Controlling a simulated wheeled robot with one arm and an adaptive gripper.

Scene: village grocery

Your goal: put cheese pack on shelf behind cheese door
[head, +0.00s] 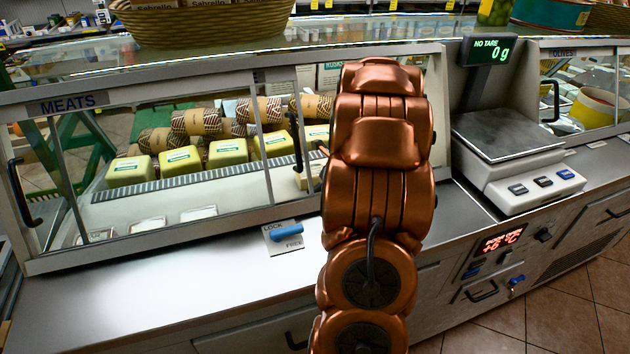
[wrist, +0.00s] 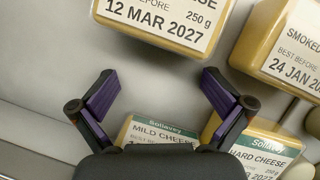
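My gripper (wrist: 157,84) is open and empty in the wrist view, its purple-padded fingers spread above a grey surface. A mild cheese pack (wrist: 160,128) lies low in that view, partly hidden by the gripper body. A hard cheese pack (wrist: 272,150) is right of it, partly behind the right finger. A pack dated 12 MAR 2027 (wrist: 170,22) is above the fingers, and a smoked pack (wrist: 285,45) is at upper right. In the head view my copper arm covers the middle of the counter and hides the gripper. No cheese door sign is visible.
The glass case marked MEATS (head: 70,104) holds several yellow packs (head: 180,162) and netted sausages (head: 195,122). A blue lock lever (head: 287,230) sits on the front ledge. A scale (head: 505,137) reading 0 g stands right of my arm, beside the olives case (head: 565,54).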

